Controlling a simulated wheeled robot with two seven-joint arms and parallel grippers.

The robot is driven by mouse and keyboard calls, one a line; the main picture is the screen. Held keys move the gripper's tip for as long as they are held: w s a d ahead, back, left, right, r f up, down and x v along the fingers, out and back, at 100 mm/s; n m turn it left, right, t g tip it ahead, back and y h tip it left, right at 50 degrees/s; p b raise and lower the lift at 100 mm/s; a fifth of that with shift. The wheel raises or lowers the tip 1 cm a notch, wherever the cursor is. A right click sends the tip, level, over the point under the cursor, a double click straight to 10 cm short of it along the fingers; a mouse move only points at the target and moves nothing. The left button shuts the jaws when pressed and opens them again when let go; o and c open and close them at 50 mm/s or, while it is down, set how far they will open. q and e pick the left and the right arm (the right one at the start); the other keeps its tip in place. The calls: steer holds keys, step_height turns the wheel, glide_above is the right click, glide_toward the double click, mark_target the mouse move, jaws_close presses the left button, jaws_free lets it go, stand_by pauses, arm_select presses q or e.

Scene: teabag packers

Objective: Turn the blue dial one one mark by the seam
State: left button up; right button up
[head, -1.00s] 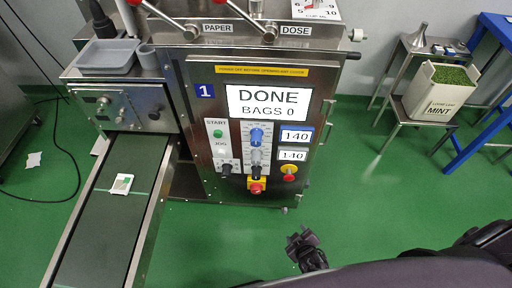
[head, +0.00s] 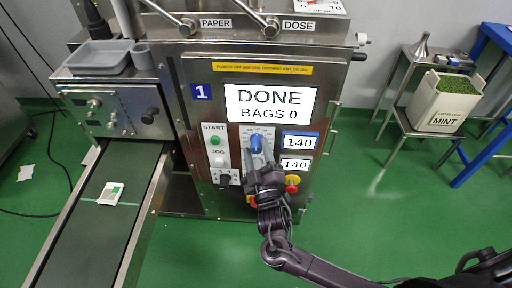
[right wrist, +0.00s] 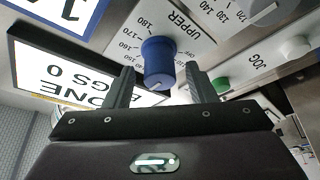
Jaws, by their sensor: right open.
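The blue dial (head: 256,143) is on the front panel of the machine, just below the screen. In the right wrist view the blue dial (right wrist: 158,62) is large, with a scale around it marked 150 to 180 and the word UPPER. My right gripper (head: 260,160) is at the panel, directly below the dial in the head view. In the right wrist view my right gripper (right wrist: 160,80) is open, with one finger on each side of the dial and gaps between. No finger visibly touches it. My left gripper is not in view.
The screen (head: 270,103) reads DONE, BAGS 0. A blue-framed display (head: 299,141) reads 140. The green start button (head: 215,140) and black knob (head: 225,179) are left of my gripper. A yellow-based red button (head: 292,184) is close on its right. A teabag packet (head: 110,194) lies on the conveyor (head: 92,235).

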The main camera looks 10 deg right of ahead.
steer(key=shift+w+r, duration=0.15)
steer(key=shift+w, duration=0.5)
steer(key=c, duration=0.9)
steer(key=shift+c, duration=0.4)
